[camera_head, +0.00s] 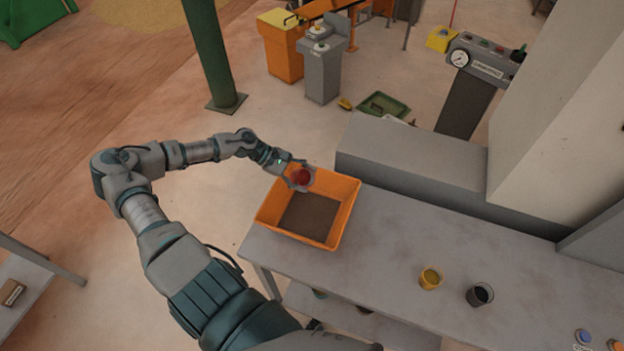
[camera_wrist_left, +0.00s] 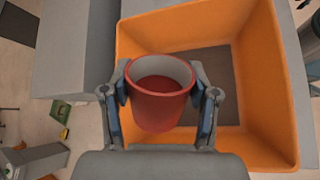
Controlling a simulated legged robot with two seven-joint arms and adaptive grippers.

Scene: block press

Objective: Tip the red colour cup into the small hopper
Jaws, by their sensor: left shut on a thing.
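My left gripper (camera_head: 299,177) is shut on the red colour cup (camera_head: 301,177). In the left wrist view the gripper's (camera_wrist_left: 160,100) two fingers press on both sides of the cup (camera_wrist_left: 160,108), which has a pale inside with dark red material in it. The cup is held over the far left part of the orange hopper (camera_head: 347,210), an open square bin on the grey table. The hopper also fills much of the left wrist view (camera_wrist_left: 265,80). Brown material (camera_head: 308,217) covers its floor. My right gripper is not in view.
A yellow cup (camera_head: 430,278) and a black cup (camera_head: 480,294) stand on the grey table (camera_head: 390,240) to the right of the hopper. A blue button (camera_head: 583,336) and an orange one (camera_head: 615,345) are at the lower right. A grey block (camera_head: 410,160) stands behind the table.

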